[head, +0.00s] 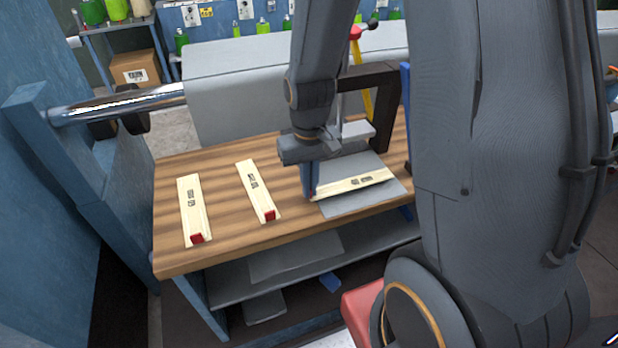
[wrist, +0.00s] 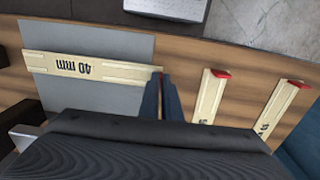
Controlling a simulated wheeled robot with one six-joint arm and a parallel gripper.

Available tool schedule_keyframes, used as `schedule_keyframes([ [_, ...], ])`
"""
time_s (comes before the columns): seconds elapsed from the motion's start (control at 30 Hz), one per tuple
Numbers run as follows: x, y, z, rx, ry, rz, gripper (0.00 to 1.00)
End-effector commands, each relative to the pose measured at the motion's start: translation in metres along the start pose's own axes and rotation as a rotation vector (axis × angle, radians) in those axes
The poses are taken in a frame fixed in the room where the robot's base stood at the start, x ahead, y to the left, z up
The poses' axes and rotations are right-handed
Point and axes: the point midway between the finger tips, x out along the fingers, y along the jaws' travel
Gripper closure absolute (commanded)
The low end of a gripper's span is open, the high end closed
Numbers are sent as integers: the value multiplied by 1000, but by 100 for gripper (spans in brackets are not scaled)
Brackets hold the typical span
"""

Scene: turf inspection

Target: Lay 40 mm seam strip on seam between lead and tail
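The 40 mm seam strip (wrist: 110,72) is pale, printed "40 mm", with a red tab at one end. It lies across the grey sheet (head: 345,208) on the bench; the head view shows the strip (head: 365,181) too. I cannot tell whether it rests flat all along. My gripper (head: 311,192) points down at the strip's tab end. In the wrist view my gripper (wrist: 160,84) has its fingers close together on both sides of the red tab, apparently shut on it. The seam between lead and tail is not visible; the strip covers the middle of the sheet.
Two more pale strips with red tabs lie apart on the wooden bench (head: 222,222): a left one (head: 194,208) and a middle one (head: 257,188). A dark bracket (head: 382,85) stands behind the sheet. A large grey roll (head: 240,85) lies behind the bench.

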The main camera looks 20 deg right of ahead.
Motion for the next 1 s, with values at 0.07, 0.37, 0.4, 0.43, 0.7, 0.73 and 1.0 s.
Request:
schedule_keyframes([
  [0.07, 1, 0, -7, 0, 1, 0, 100],
  [0.37, 1, 0, -34, 0, 0, 0, 100],
  [0.4, 1, 0, -38, 0, -1, 0, 100],
  [0.43, 0, 0, -41, 0, 0, 0, 100],
  [0.7, 0, 0, -65, 0, 0, 0, 100],
  [0.73, 0, 0, -68, 0, 0, 0, 100],
  [1.0, 1, 0, -92, 0, 0, 0, 100],
])
